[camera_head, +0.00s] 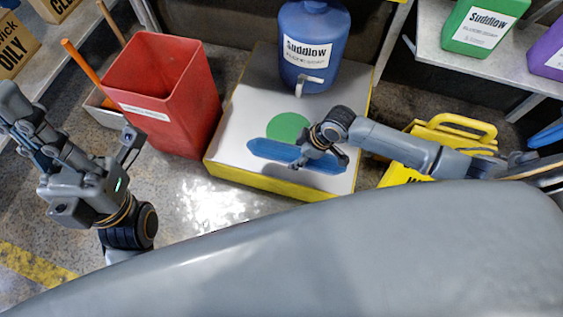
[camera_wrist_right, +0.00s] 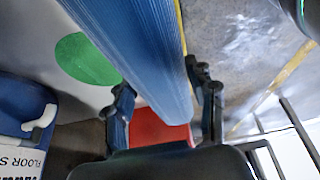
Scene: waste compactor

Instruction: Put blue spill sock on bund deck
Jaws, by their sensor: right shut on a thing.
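The blue spill sock (camera_head: 275,151) is a long blue bar over the bund deck (camera_head: 240,135), which has a pale top, yellow sides and a green disc (camera_head: 289,127). My right gripper (camera_head: 318,158) is shut on the sock towards its right end. In the right wrist view the sock (camera_wrist_right: 135,45) runs between the two fingers (camera_wrist_right: 160,95). I cannot tell whether the sock touches the deck; it lies across the near side of the disc. My left gripper (camera_head: 35,125) is away at the left, with no object visible in it; its finger opening is unclear.
A blue container (camera_head: 312,25) with a tap stands at the deck's back. A red bin (camera_head: 165,95) stands left of the deck. A yellow folded sign (camera_head: 455,130) is at the right. Shelves with green (camera_head: 480,25) and purple containers are at upper right.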

